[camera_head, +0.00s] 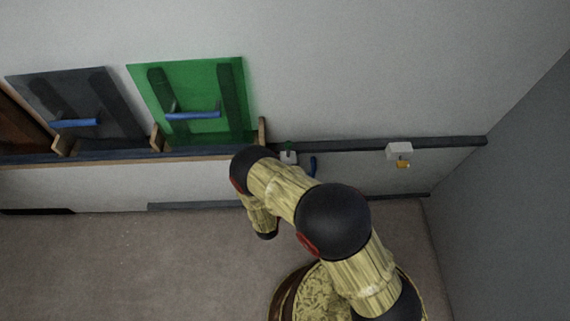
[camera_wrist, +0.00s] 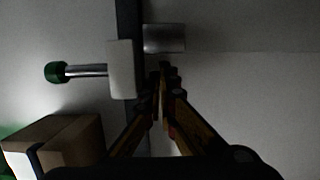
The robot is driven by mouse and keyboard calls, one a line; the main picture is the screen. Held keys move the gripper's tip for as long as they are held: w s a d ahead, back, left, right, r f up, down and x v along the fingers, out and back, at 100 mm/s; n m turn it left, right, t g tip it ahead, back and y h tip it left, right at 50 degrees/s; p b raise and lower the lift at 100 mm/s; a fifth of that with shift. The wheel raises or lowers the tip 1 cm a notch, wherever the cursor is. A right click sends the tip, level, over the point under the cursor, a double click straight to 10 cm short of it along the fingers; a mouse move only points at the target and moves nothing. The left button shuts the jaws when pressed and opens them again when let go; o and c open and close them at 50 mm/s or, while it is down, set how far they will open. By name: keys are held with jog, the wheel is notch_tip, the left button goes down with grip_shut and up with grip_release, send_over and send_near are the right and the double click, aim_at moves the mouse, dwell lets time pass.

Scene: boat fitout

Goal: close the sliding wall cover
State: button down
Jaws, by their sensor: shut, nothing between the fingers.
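I cannot say for certain which part is the sliding wall cover.
A white block (camera_wrist: 122,70) with a green-ended knob (camera_wrist: 56,72) is left of my fingers. A green panel (camera_head: 200,75) and a dark panel (camera_head: 70,90) with blue handles stand against the wall. A white box (camera_head: 399,149) with a yellow part is farther right. The floor (camera_head: 110,260) is clear.

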jog(key=s+a+p, duration=0.2)
jog(key=s+a, duration=0.3)
jog(key=s, duration=0.4)
jog(key=shift+s+a, duration=0.3)
jog(key=shift+a, duration=0.1)
